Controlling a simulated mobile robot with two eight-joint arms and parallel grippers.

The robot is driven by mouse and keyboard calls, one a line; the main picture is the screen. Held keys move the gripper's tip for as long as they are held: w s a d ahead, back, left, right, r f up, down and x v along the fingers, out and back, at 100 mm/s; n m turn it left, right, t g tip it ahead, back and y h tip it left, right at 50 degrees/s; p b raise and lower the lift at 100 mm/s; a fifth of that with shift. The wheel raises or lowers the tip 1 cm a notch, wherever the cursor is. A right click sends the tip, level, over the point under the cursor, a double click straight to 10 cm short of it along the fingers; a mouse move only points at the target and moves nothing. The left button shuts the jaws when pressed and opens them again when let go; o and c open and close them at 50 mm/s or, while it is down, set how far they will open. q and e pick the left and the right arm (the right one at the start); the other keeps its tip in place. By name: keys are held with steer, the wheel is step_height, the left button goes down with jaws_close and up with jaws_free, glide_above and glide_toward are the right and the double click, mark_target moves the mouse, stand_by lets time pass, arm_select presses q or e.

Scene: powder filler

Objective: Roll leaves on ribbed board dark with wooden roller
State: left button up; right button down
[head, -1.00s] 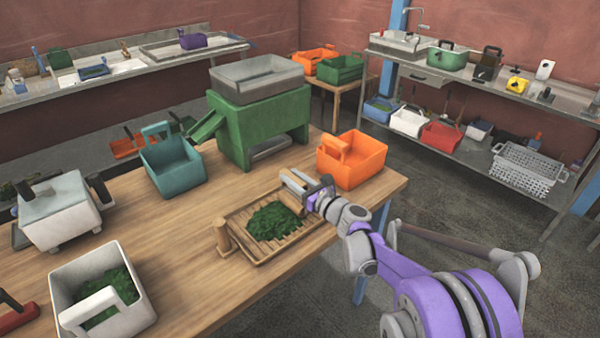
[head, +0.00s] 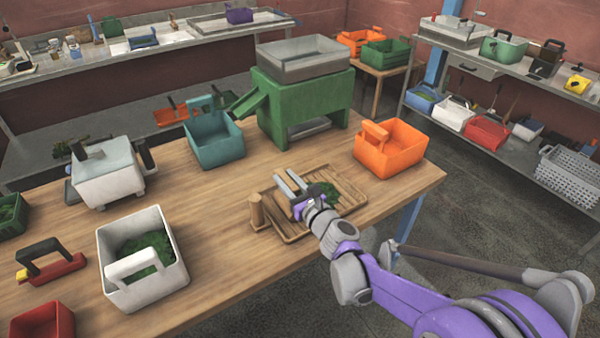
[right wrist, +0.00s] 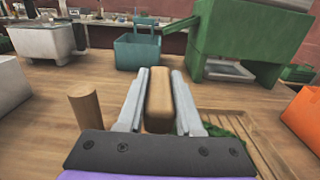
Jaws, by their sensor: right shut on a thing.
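The wooden ribbed board (head: 350,184) lies near the table's front edge. A dark green heap of leaves (head: 328,195) is on it, partly hidden by my right gripper; some leaves (right wrist: 214,130) show beside the right finger in the right wrist view. My right gripper (head: 290,183) is over the left part of the board. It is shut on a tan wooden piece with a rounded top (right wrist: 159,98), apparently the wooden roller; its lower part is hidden. An upright wooden post (head: 256,212) stands at the board's left end, apart from the fingers. My left gripper is not in view.
An orange bin (head: 405,155) stands right of the board. A green machine (head: 305,108) and a teal bin (head: 215,140) stand behind it. A white bin with leaves (head: 172,240) is at the left. Bare tabletop (head: 215,190) lies between.

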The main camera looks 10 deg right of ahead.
steer(key=shift+s+a, duration=0.25)
steer(key=shift+a, duration=0.5)
steer(key=r+p, duration=0.1)
steer(key=r, duration=0.1)
steer(key=r+p, duration=0.1)
steer(key=r, duration=0.2)
steer(key=shift+w+d+p, duration=0.15)
steer(key=shift+d+p, duration=0.05)
steer(key=shift+p, duration=0.2)
steer(key=shift+r+p, duration=0.3)
steer(key=shift+r, duration=0.4)
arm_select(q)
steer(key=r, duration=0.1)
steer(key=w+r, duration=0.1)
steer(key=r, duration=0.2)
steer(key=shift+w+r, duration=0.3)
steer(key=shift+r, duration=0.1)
